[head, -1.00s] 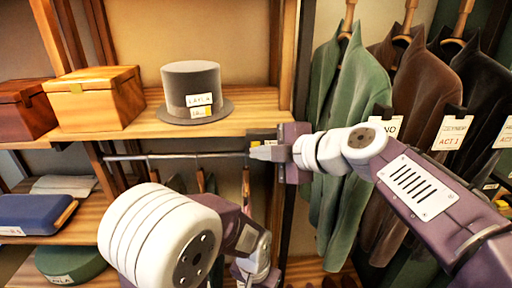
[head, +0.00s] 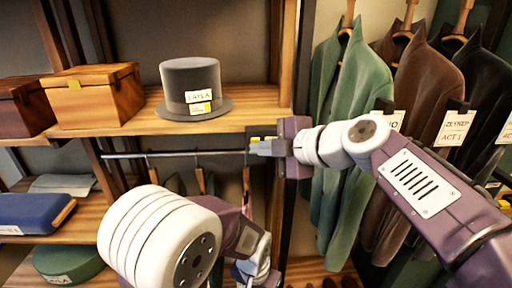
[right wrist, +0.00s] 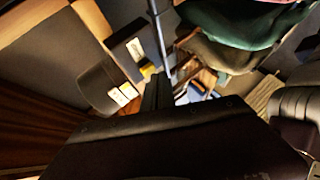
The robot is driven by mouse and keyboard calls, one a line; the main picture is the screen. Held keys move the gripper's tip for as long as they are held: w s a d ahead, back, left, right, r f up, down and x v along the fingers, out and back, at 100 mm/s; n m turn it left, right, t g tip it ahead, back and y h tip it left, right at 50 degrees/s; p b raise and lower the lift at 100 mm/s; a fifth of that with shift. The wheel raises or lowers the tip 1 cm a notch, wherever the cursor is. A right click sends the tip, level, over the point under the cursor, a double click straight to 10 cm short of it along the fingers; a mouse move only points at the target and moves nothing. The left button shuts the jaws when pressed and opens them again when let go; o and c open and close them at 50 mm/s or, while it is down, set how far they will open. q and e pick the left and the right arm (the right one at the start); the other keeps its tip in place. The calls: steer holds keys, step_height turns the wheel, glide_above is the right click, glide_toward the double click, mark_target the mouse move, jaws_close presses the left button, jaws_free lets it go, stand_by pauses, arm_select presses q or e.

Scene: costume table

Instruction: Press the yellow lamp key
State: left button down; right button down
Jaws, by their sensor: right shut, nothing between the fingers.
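The yellow lamp key (right wrist: 149,70) shows in the right wrist view on the edge of a dark box (right wrist: 128,42) with a pale label. In the head view a bit of yellow (head: 255,139) shows at the shelf's front edge, just above my right gripper's tips. My right gripper (head: 262,148) is shut and empty, pointing left close under that edge. In the right wrist view its dark fingers (right wrist: 157,92) end very near the key; I cannot tell whether they touch. My left arm is low in the head view, and its fingertips do not show.
A grey top hat (head: 192,88) and a wooden box (head: 95,96) stand on the upper shelf (head: 150,124). A hanging rail (head: 175,154) runs below. Jackets (head: 345,130) hang on the right. A blue case (head: 35,212) and a green round box (head: 68,263) lie lower left.

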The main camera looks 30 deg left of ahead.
steer(key=s+d+b, duration=0.3)
steer(key=s+b, duration=0.1)
steer(key=s, duration=0.1)
steer(key=shift+s+d+b, duration=0.15)
steer(key=shift+b, duration=0.25)
stand_by(0.3)
